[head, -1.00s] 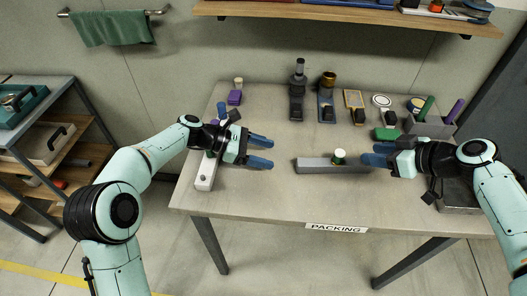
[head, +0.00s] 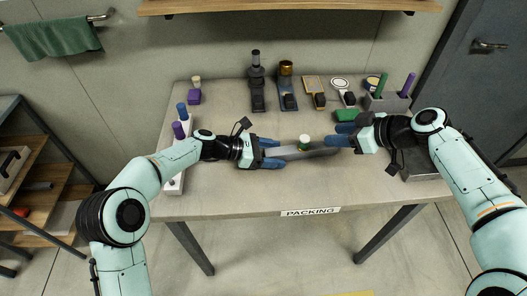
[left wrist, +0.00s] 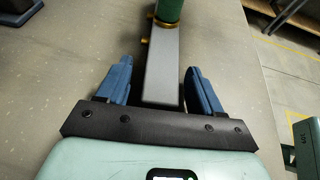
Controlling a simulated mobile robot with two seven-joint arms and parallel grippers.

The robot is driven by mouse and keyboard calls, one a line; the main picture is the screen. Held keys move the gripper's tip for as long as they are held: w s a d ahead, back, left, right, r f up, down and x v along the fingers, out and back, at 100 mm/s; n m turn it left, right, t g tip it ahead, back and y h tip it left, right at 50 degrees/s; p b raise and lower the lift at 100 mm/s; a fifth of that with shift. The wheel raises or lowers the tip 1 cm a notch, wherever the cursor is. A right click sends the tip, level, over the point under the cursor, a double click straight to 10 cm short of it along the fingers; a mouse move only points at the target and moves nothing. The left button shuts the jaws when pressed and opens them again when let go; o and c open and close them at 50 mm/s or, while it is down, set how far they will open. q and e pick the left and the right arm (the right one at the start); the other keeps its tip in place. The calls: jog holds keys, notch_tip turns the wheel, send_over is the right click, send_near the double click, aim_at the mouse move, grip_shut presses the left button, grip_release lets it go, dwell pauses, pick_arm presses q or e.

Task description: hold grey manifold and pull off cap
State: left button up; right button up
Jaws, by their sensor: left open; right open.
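The grey manifold (head: 285,152) is a long bar lying on the table in the middle of the head view. A cap (head: 304,142), pale on top and green on its side, stands upright on it; in the left wrist view the green side (left wrist: 169,10) shows above brass fittings. My left gripper (head: 277,153) is open, with its blue fingers on either side of the manifold's left end; the wrist view shows the bar (left wrist: 162,70) between them, with gaps. My right gripper (head: 340,134) is open just beyond the manifold's right end, to the right of the cap.
A white rack (head: 174,184) with blue and purple pieces stands at the left. Several tools, including a black bottle-like one (head: 257,85), line the back. A grey holder (head: 387,101) with green and purple sticks stands back right. The front table is clear.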

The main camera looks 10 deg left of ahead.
pick_arm(q)
jog(key=shift+d, duration=0.1)
jog(key=c, duration=1.2)
